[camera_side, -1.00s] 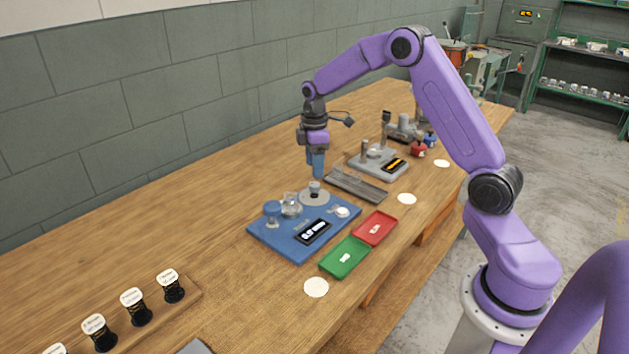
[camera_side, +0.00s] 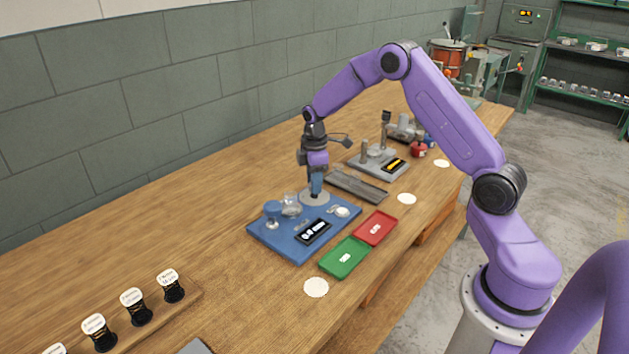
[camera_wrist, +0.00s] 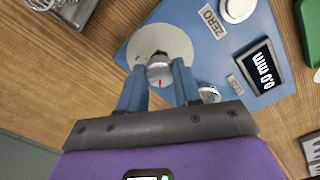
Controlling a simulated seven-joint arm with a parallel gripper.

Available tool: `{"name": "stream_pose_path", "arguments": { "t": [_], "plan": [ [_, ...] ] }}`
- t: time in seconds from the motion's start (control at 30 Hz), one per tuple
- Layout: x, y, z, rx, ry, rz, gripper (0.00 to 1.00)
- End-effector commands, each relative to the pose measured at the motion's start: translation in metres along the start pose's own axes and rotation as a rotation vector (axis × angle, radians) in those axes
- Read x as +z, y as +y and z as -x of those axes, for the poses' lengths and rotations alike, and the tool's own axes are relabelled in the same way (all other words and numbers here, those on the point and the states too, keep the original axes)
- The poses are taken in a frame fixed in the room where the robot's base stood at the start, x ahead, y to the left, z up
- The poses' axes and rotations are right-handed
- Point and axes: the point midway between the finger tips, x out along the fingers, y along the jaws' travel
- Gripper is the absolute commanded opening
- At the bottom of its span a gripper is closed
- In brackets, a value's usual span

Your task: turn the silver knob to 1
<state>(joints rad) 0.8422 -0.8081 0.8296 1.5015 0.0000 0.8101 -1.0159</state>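The silver knob (camera_wrist: 160,70) stands on a pale round dial plate (camera_wrist: 148,40) on the blue base (camera_side: 270,244). A small red mark shows on the knob in the wrist view, on the side nearest my gripper. I cannot read any numbers on the dial. My gripper (camera_wrist: 160,76) points down over the dial, with one blue finger on each side of the knob. I cannot tell whether the fingers press on it. In the side view my gripper (camera_side: 315,190) hides the knob. The base's black display (camera_wrist: 261,67) reads 0.0 mm.
A white button (camera_wrist: 238,9) beside a ZERO label, a blue-topped post (camera_side: 272,211) and a clear or shiny part (camera_side: 291,205) share the base. Green (camera_side: 345,258) and red (camera_side: 375,229) trays lie in front. A grey fixture (camera_side: 378,161) stands behind.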

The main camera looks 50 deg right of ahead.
Motion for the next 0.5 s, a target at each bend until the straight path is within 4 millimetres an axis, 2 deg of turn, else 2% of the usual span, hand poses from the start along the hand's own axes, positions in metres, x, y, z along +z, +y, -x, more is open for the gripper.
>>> {"name": "stream_pose_path", "arguments": {
  "t": [0.27, 0.5],
  "plan": [
    [-0.0002, -0.0001, 0.0004, 0.0, 0.0, -0.027, 0.03],
    [-0.0004, -0.0004, 0.0003, -0.002, -0.001, -0.146, 0.03]
  ]
}}
